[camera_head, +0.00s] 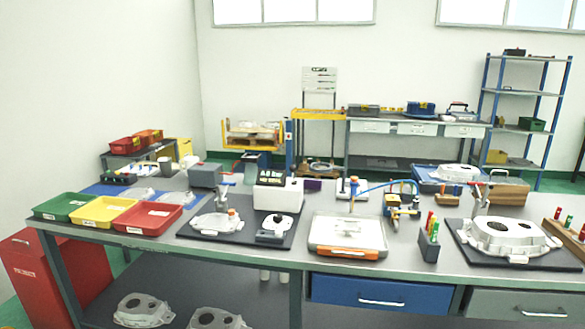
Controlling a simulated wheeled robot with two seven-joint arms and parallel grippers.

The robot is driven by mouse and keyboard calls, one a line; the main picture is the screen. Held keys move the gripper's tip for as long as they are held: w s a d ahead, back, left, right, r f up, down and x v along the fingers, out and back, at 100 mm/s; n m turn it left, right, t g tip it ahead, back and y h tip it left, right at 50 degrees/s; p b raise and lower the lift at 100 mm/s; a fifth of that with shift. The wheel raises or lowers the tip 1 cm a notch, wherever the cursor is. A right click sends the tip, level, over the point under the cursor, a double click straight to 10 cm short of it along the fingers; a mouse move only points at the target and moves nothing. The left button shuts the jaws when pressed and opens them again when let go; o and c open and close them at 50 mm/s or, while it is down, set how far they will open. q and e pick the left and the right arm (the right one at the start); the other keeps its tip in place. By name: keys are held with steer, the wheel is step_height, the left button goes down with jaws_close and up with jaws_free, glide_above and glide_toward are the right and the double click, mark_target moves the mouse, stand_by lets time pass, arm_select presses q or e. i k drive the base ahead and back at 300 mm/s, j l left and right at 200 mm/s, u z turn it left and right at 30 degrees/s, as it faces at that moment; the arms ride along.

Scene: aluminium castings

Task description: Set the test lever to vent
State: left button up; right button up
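I cannot make out for certain which part is the test lever, or any vent marking. On the left black mat (200,233), a light casting (215,223) with an orange knob stands beside a small white unit (272,236) with a dark top. A white box (278,195) with a dark top panel stands behind them. Right of centre, a yellow and blue device (402,202) has a blue hose attached; it is too small to read a lever position. Neither of my grippers is in view.
Green (62,205), yellow (103,211) and red (147,217) trays line the bench's left. A flat case (347,233) with an orange handle lies mid-bench. A marker holder (429,245) and a large casting (507,236) on a black mat stand at right. Little bench is bare.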

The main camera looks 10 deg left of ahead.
mark_target(292, 168)
steer(key=i+j, duration=0.1)
steer(key=i, duration=0.95)
